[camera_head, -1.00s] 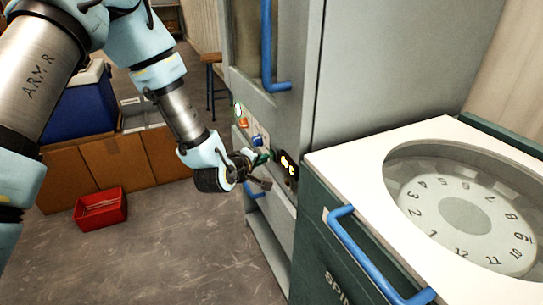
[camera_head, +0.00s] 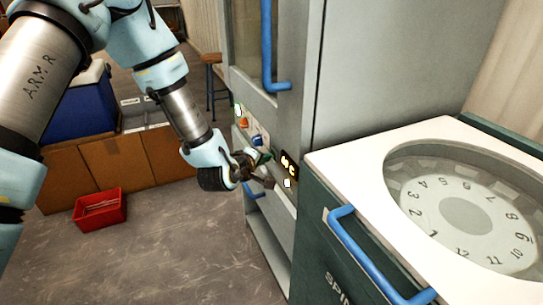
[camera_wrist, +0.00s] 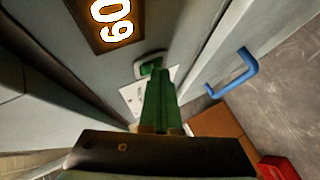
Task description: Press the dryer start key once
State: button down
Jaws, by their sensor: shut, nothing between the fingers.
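The dryer cabinet (camera_head: 335,90) is tall and grey, with a key panel on its front. The display (camera_wrist: 118,18) beside the key reads 60.
Blue handles (camera_head: 268,50) stick out from the cabinet. A spinner (camera_head: 350,165) with a round window stands at right. A red bin (camera_head: 100,211) lies on the floor.

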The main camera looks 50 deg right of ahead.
jog(key=shift+a, duration=0.1)
jog(key=shift+w+a, duration=0.25)
jog(key=shift+a, duration=0.4)
